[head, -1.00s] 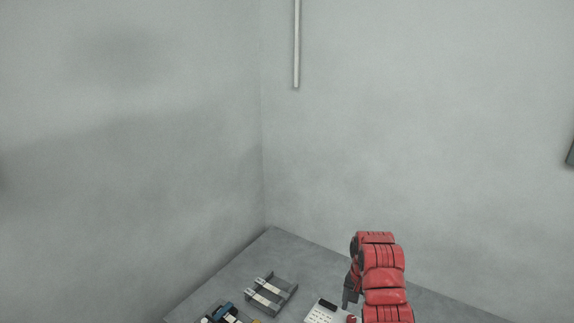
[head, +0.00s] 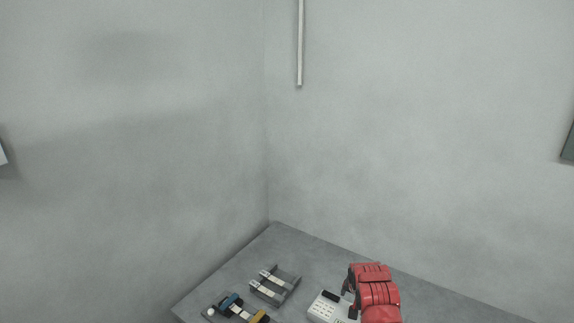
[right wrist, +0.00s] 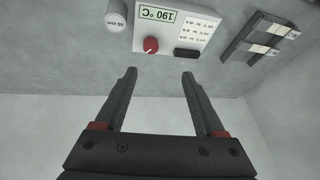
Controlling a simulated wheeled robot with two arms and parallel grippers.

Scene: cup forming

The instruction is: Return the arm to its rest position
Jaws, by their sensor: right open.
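My right arm is red and comes up from the bottom edge in the head view. My right gripper (head: 348,302) is at its left side, above the table near a white panel. In the right wrist view the right gripper (right wrist: 160,78) shows two dark fingers spread apart with nothing between them. My left gripper is not in view.
A white panel (right wrist: 198,22) reading 190 °C has a red knob (right wrist: 151,45). A dark two-bar rack (head: 276,287) stands left of it on the grey table (head: 310,248). Blue and yellow items (head: 236,308) lie nearer. A white cylinder (right wrist: 117,14) stands beside the panel. Walls enclose the back.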

